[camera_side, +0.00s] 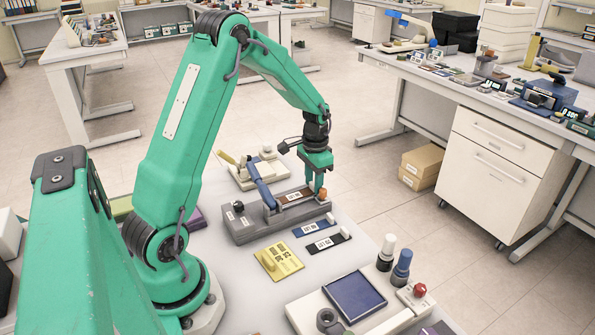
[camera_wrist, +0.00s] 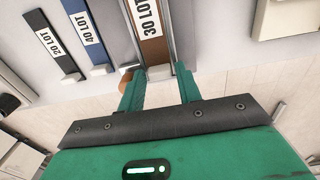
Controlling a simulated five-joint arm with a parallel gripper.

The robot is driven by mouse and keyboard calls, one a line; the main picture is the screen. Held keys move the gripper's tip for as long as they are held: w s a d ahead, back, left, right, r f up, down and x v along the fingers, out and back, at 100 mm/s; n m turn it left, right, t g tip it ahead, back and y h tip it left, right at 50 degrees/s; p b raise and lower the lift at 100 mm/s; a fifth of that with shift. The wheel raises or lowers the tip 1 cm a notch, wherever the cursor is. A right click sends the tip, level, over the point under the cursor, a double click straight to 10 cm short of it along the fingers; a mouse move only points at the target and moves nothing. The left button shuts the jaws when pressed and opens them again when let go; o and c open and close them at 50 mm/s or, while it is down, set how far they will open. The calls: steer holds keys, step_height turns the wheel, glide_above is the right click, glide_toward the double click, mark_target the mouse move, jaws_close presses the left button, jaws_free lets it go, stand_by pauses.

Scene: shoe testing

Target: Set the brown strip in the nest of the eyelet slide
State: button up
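The brown strip (camera_side: 295,197) lies lengthwise in the channel of the grey eyelet slide (camera_side: 243,233). In the wrist view, the brown strip (camera_wrist: 151,35), marked 30 LOT, lies flat between two grey rails. My gripper (camera_side: 319,188) is low over the right end of the slide. In the wrist view my gripper's (camera_wrist: 161,74) two green fingers stand apart at the near end of the channel, with a small grey end piece between their tips. I see no strip between the fingers. Contact with the end piece is unclear. A blue lever (camera_side: 261,187) stands at the slide's left.
A blue strip (camera_side: 317,228) and a black strip (camera_side: 328,243) lie in front of the slide. An orange-brown knob (camera_wrist: 125,76) is beside my left finger. A yellow plate (camera_side: 278,261) and a device with a dark blue pad (camera_side: 354,297) stand nearer the camera.

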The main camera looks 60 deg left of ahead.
step_height(320, 180, up, 12)
stand_by(0.6)
steer(key=shift+r, duration=0.1)
stand_by(0.4)
steer(key=s+d+r+t, duration=0.3)
steer(key=s+d+r, duration=0.5)
steer(key=d, duration=0.3)
steer(key=s+d+t, duration=0.2)
steer(key=s+d, duration=0.4)
steer(key=s, duration=0.5)
steer(key=shift+s+d+t, duration=0.15)
steer(key=shift+d+t, duration=0.1)
steer(key=shift+t, duration=0.05)
